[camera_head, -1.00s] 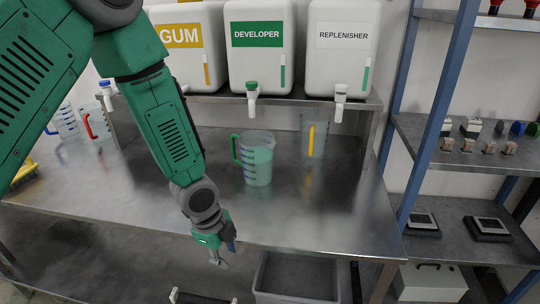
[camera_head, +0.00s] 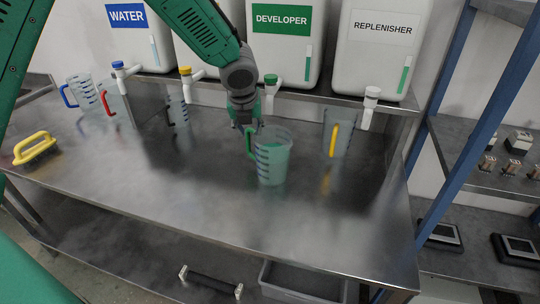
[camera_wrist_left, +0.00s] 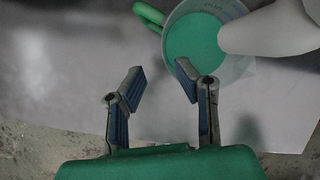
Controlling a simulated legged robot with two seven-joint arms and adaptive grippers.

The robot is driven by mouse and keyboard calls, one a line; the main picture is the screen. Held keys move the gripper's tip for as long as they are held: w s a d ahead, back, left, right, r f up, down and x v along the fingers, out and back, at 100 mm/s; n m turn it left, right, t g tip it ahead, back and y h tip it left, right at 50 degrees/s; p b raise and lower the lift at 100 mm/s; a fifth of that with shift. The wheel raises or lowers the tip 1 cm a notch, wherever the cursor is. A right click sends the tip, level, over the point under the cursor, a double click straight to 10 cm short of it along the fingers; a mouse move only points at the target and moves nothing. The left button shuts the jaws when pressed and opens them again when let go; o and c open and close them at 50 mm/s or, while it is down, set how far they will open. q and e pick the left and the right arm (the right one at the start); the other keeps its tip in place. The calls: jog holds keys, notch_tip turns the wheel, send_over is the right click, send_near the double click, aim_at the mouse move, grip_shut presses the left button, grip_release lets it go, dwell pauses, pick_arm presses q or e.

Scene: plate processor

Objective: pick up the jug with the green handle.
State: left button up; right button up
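The jug with the green handle (camera_head: 272,162) stands upright on the metal bench, partly filled with green liquid. Its green handle (camera_head: 250,142) is on its left side. My left gripper (camera_head: 244,122) is close to the handle, just above and behind it in the head view. In the left wrist view my left gripper (camera_wrist_left: 161,84) is open with nothing between its fingers. There the jug (camera_wrist_left: 200,38) is beyond the fingertips to the upper right, and the handle (camera_wrist_left: 149,14) is ahead of the gap. The white developer tap partly covers the jug there. My right gripper is not in view.
A jug with a yellow handle (camera_head: 338,134) stands to the right. Blue-handled (camera_head: 84,92), red-handled (camera_head: 112,100) and dark-handled (camera_head: 178,110) jugs stand left. White tanks with taps line the back shelf. A yellow brush (camera_head: 35,146) lies far left. The bench front is clear.

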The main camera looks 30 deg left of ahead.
aim_at(258, 144)
pick_arm(q)
jog(key=f, duration=0.2)
jog(key=w+d+f, duration=0.1)
jog(key=w+f, duration=0.1)
jog(key=f, duration=0.1)
jog(key=shift+d+f, duration=0.15)
jog(key=shift+f, duration=0.2)
jog(key=shift+x, duration=0.9)
jog(key=shift+w+a+f, duration=0.3)
jog(key=shift+a+f, duration=0.15)
jog(key=shift+a, duration=0.7)
jog(key=c, duration=0.5)
jog(key=shift+s, duration=0.1)
grip_shut()
jog(key=shift+d+r, duration=0.3)
jog(key=shift+d, duration=0.6)
jog(key=shift+r, duration=0.1)
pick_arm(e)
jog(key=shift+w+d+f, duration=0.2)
